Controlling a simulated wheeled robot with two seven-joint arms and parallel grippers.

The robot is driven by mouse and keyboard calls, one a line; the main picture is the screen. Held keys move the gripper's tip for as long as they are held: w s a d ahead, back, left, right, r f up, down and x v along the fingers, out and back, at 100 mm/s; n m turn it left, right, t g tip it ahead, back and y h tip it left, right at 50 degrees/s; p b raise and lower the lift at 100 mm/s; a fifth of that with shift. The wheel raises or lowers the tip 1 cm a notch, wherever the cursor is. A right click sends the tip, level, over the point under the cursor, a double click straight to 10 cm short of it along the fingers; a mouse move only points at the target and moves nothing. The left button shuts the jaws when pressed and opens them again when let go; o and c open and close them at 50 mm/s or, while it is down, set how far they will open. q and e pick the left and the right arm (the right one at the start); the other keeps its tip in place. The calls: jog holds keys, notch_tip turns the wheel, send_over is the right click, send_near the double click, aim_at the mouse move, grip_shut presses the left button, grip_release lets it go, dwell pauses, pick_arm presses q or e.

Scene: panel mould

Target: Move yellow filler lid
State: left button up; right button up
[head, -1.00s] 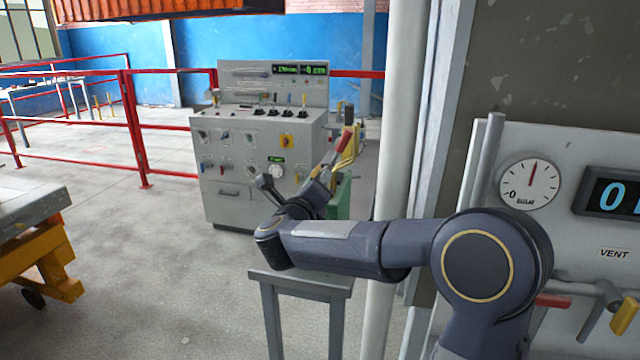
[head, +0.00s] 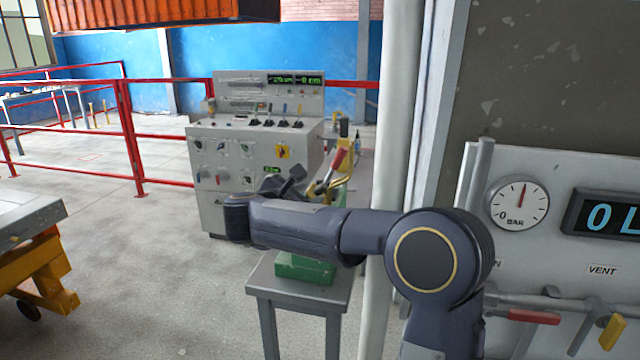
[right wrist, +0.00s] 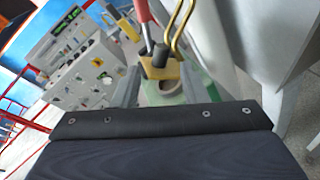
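The yellow filler lid (right wrist: 168,72) appears in the right wrist view as a yellow piece with a dark knob, above a pale round part of a green body (right wrist: 208,92). A bent yellow handle rises behind it. In the head view yellow parts (head: 322,188) show just beyond my right gripper (head: 284,180). In the right wrist view my right gripper (right wrist: 160,88) has its grey fingers apart, one on each side of the yellow piece. Whether they touch it I cannot tell. My left gripper is out of view.
A grey stool (head: 285,290) carries a green base (head: 305,268) below my right arm. A red handle (head: 340,158) sticks up there. A grey control console (head: 255,150) stands behind. A pale post (head: 398,120) and a gauge panel (head: 560,240) are at right.

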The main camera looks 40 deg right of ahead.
aim_at(319, 190)
jog(key=w+d+m+p, duration=0.1)
jog(key=d, duration=0.1)
jog(key=w+d+f+m, duration=0.1)
jog(key=d, duration=0.1)
jog(key=w+d+f+m+p, duration=0.1)
jog(key=d, duration=0.1)
jog(key=shift+w+d+m+g+y+p, duration=0.15)
jog(key=shift+d+m+g+y+p, duration=0.15)
jog(key=shift+d+m+g, duration=0.1)
jog(key=shift+a+f, duration=0.1)
grip_shut()
